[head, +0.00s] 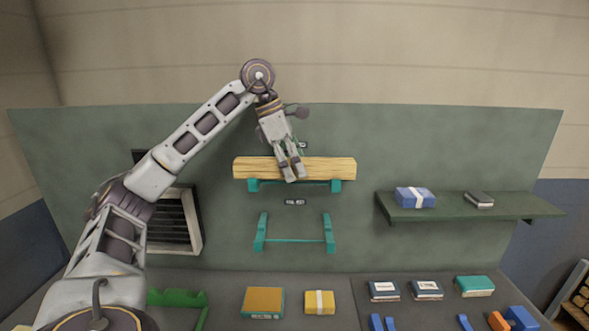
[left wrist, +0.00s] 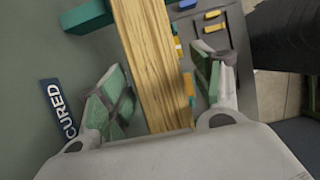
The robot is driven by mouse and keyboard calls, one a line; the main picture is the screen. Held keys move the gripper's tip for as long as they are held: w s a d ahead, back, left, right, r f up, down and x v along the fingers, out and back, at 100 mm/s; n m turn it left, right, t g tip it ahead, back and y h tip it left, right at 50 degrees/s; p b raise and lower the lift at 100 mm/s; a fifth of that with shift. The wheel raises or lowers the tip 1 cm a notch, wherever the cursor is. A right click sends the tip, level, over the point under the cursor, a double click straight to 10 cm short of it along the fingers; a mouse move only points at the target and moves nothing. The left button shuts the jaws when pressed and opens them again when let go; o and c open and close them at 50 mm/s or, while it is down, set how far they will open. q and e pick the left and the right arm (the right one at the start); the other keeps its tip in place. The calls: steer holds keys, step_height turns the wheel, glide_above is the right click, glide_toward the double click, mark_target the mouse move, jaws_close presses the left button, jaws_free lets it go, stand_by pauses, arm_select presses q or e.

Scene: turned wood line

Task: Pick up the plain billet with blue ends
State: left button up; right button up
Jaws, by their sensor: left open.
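A pale wooden billet (head: 330,168) lies level across the upper teal bracket (head: 252,185) on the green wall panel. No blue shows on its visible ends in the head view. My left gripper (head: 291,178) reaches down from above, its fingers overlapping the billet's middle. In the left wrist view the billet (left wrist: 150,60) runs between the open fingers of my left gripper (left wrist: 160,95), with a gap on each side. The billet's near part is hidden behind the gripper body there. My right gripper is not in view.
A lower teal bracket (head: 295,240) is empty. Several boxes stand on the bench below. A "CURED" sign (left wrist: 58,110) is close beside the left finger.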

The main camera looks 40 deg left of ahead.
arm_select(q)
steer(key=c, duration=1.4)
steer(key=shift+r, duration=0.2)
steer(key=shift+r, duration=0.7)
step_height(320, 180, up, 6)
steer(key=shift+r+p, duration=0.15)
steer(key=shift+p, duration=0.95)
steer(key=shift+r+p, duration=0.55)
steer(key=shift+r, duration=0.4)
steer(key=shift+d, duration=0.1)
